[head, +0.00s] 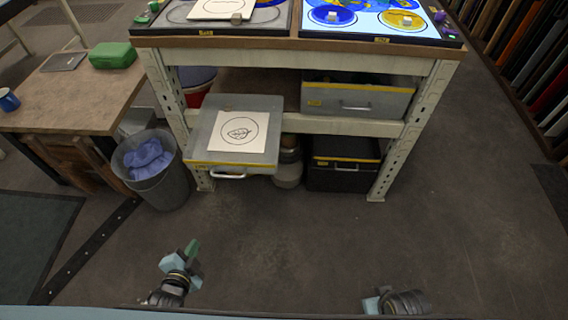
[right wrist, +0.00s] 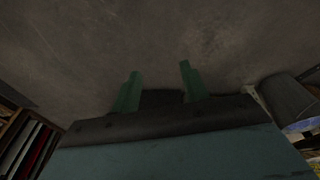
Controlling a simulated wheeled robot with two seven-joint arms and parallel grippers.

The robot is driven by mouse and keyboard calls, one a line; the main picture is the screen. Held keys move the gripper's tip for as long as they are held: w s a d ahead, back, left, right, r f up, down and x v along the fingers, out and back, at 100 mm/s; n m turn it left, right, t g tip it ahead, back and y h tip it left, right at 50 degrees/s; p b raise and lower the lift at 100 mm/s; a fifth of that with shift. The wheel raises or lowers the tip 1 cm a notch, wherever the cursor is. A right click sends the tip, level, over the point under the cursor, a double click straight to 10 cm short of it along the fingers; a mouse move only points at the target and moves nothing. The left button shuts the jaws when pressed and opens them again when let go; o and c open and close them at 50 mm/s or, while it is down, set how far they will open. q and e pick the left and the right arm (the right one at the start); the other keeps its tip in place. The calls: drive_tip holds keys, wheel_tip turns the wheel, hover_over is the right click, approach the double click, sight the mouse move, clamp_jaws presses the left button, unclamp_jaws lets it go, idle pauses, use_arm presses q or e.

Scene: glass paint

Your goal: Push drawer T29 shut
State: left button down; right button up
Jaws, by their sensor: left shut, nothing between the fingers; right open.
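A grey drawer (head: 202,140) sticks out toward me from the left half of the bench's lower shelf. A white sheet with a leaf drawing (head: 239,131) lies on top of it, and its front has a yellow strip and a pale handle (head: 229,176). A second grey drawer (head: 380,101) sits on the right under the bench top. I cannot read T29 on either. My left gripper (head: 192,248) is shut and empty, above the floor in front of the bench, apart from the drawers. My right gripper (right wrist: 158,82) is open and empty, pointing at bare floor.
A bin with blue cloth (head: 150,165) stands just left of the protruding drawer. A black crate (head: 343,165) and a jar (head: 289,165) are under the shelf. A wooden table (head: 70,95) is at the left. Floor in front of the bench is clear.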

use_arm(q)
drive_tip(key=w+a+r+m+t+b, duration=0.2)
drive_tip(key=w+r+m+t+b, duration=0.1)
drive_tip(key=w+r, duration=0.15)
drive_tip(key=m+t+b, duration=0.2)
drive_tip(key=m, duration=0.1)
approach(195, 160)
use_arm(e)
wheel_tip(195, 160, up, 13)
drive_tip(key=w+a+t+b, duration=0.1)
drive_tip(key=a+t+b, duration=0.1)
drive_tip(key=b, duration=0.1)
use_arm(q)
drive_tip(key=w+b, duration=0.1)
drive_tip(key=w, duration=0.5)
drive_tip(key=shift+f, duration=0.15)
drive_tip(key=shift+w+b, duration=0.35)
drive_tip(key=shift+w, duration=0.1)
use_arm(e)
drive_tip(key=w+a+r+t+y, duration=0.2)
drive_tip(key=w+a+r+t, duration=0.1)
drive_tip(key=w, duration=0.6)
drive_tip(key=shift+r+t, duration=0.9)
drive_tip(key=shift+t, duration=0.4)
